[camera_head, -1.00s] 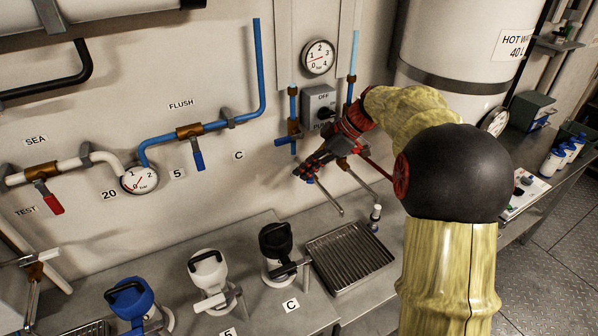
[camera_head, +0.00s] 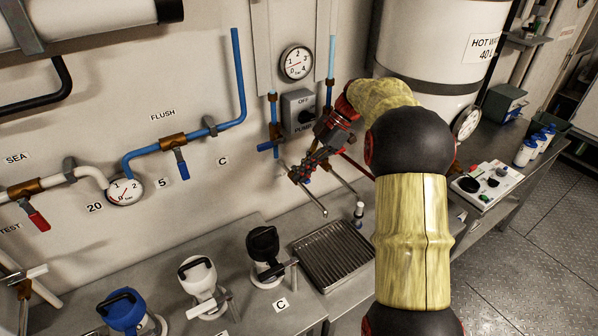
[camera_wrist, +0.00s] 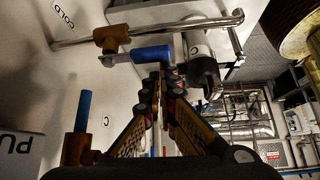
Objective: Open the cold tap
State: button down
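The cold tap's brass body (camera_wrist: 112,40) is on the white wall beside the COLD label in the wrist view, with a chrome spout pipe. Its blue lever (camera_wrist: 152,54) points right across the view. My gripper (camera_wrist: 160,76) has its fingers drawn together, tips just below the lever in the picture. The tips look close to the lever, but I cannot tell whether they touch. In the head view my gripper (camera_head: 290,174) is at the wall above the sink and hides most of the tap. The chrome spout (camera_head: 314,204) shows below it.
A drain grate (camera_head: 332,256) and a small bottle (camera_head: 359,212) are below. The hot water tank (camera_head: 428,65) stands to the right.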

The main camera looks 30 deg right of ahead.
jog(key=shift+s+d+f, duration=0.1)
jog(key=shift+d, duration=0.15)
dwell(0.3)
